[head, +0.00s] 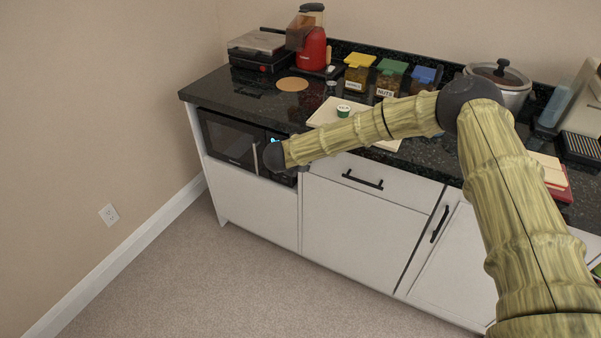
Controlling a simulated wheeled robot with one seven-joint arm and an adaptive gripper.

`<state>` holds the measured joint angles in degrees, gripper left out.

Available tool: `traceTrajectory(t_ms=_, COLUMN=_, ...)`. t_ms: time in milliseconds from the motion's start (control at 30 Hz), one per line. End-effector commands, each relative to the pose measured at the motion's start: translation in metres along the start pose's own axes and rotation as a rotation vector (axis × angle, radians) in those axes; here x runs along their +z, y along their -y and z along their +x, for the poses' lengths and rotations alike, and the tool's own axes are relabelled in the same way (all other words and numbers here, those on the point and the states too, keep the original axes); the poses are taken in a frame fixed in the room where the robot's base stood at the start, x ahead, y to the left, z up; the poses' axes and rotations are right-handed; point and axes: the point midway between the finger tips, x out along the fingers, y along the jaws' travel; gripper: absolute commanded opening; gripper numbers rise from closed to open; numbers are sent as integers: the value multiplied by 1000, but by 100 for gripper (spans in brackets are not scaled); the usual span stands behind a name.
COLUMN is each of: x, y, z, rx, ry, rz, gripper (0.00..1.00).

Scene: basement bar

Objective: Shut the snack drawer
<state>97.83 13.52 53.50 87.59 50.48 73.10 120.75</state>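A white drawer (335,167) with a black bar handle (362,180) sits under the black counter, above a cabinet door. Its front looks about flush with the cabinet; I see no inside and cannot tell whether a small gap stays open. No label marks it as the snack drawer. My arm reaches from the lower right across the counter front, passing above the drawer. Its dark round wrist joint (275,157) is in front of the microwave's right side, left of the drawer. My gripper's fingers do not show; they are hidden beyond the wrist or too dark to make out.
The microwave (228,143) sits in the cabinet at left. A cabinet door handle (440,223) stands out at right. The carpet (225,285) in front is clear.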

Motion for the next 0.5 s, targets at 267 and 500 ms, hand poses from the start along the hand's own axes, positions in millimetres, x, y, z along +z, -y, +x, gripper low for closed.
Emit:
traceTrajectory(t_ms=267, x=6, y=0, z=5, rx=-1, ry=2, rz=1, gripper=0)
traceTrajectory(t_ms=500, x=8, y=1, z=5, rx=-2, ry=6, rz=3, gripper=0)
